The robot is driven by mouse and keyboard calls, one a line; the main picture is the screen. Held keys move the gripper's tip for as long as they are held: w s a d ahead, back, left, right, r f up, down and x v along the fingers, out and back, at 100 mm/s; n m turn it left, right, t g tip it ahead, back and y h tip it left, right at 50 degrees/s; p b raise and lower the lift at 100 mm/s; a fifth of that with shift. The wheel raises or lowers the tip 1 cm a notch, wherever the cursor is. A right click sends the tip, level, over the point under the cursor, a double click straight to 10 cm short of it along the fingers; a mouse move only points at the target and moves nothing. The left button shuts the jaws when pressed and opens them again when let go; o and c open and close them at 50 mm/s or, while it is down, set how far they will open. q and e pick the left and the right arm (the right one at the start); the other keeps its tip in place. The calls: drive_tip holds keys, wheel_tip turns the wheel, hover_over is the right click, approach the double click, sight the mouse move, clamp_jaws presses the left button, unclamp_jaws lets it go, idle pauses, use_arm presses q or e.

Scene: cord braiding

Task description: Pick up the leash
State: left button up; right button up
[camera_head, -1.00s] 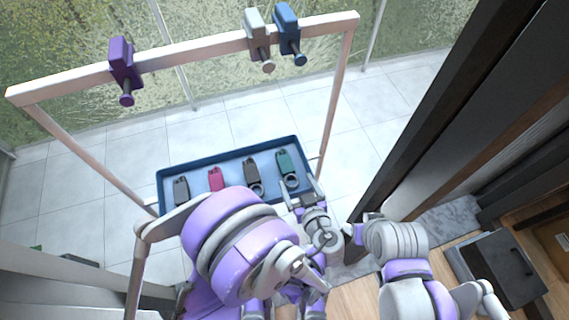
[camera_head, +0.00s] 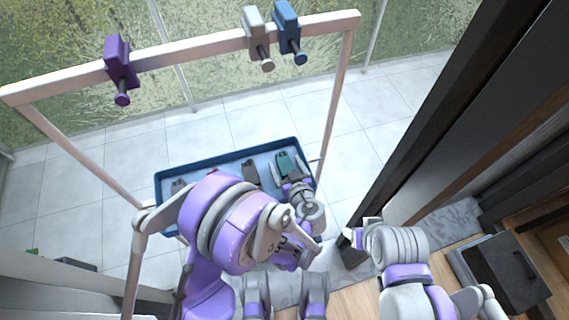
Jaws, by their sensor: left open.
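A blue tray (camera_head: 212,161) stands low behind the frame and holds several small leash-like pieces, each with a flat body. The teal leash piece (camera_head: 283,162) lies near the tray's right end. My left gripper (camera_head: 289,171) is open over the tray, with its fingers at the teal piece and hiding its lower part. I cannot tell whether they touch it. My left arm hides the pink piece. My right gripper (camera_head: 350,238) is away to the right, its jaws unclear.
A pale frame (camera_head: 200,49) stands over the tray. Its top bar carries a purple clamp (camera_head: 119,66), a grey clamp (camera_head: 257,37) and a blue clamp (camera_head: 289,32). Dark panels (camera_head: 450,110) rise on the right. A dark box (camera_head: 505,268) sits at lower right.

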sight(286, 166)
use_arm(q)
clamp_jaws()
idle(0.3)
drive_tip(key=shift+r, duration=0.15)
wheel_tip(286, 166, up, 10)
drive_tip(key=p, duration=0.3)
